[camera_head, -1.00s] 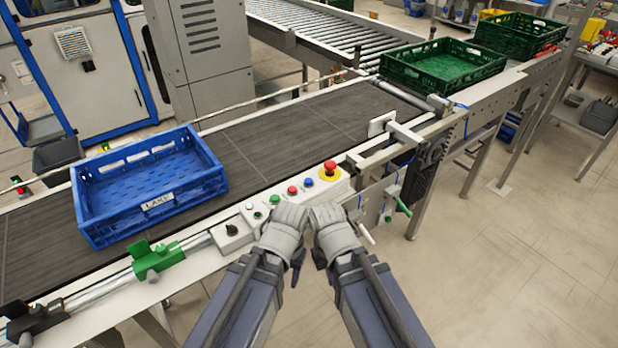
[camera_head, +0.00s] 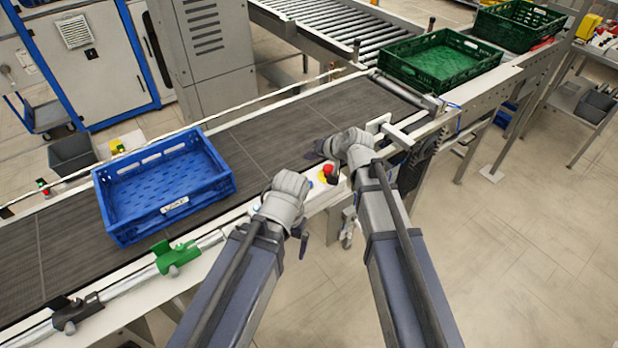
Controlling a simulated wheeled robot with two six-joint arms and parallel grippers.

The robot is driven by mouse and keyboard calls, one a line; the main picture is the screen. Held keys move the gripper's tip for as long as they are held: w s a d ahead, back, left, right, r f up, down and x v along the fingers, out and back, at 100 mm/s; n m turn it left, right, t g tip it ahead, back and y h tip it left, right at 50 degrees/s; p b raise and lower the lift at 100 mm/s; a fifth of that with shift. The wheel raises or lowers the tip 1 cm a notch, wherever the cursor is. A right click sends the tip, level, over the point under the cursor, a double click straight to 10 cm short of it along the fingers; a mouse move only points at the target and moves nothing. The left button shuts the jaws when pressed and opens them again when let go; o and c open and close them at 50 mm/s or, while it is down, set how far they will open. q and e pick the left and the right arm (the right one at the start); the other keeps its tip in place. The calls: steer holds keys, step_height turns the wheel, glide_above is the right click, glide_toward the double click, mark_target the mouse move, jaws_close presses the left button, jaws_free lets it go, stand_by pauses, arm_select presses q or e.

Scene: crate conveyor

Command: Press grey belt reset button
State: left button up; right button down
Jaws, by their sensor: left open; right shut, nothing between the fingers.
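The white control panel (camera_head: 335,190) is on the near side rail of the conveyor, mostly hidden by my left gripper. Its red emergency stop (camera_head: 328,170) on a yellow base shows between my two grippers. I cannot pick out a grey button; part of the button row is covered. My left gripper (camera_head: 298,205) is open, over the middle of the panel; whether it touches is unclear. My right gripper (camera_head: 320,150) is shut and empty, farther along, above the belt edge just beyond the emergency stop.
A blue crate (camera_head: 218,188) sits on the dark belt (camera_head: 270,140) at left. A green clamp (camera_head: 178,257) is on the near rail. A green crate (camera_head: 440,82) stands at the belt's far end, another (camera_head: 520,45) behind it. A white plate on a bracket (camera_head: 378,123) is beside my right gripper.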

mark_target(311, 185)
steer(key=shift+f, duration=0.15)
step_height(311, 185, down, 9)
steer(key=b, duration=0.9)
steer(key=shift+r, duration=0.2)
stand_by(1.7)
steer(key=shift+f+b, duration=0.4)
steer(key=shift+f+b, duration=0.45)
stand_by(0.5)
steer(key=shift+r, duration=0.15)
stand_by(0.3)
steer(key=shift+r+p, duration=0.75)
steer(key=shift+p, duration=0.15)
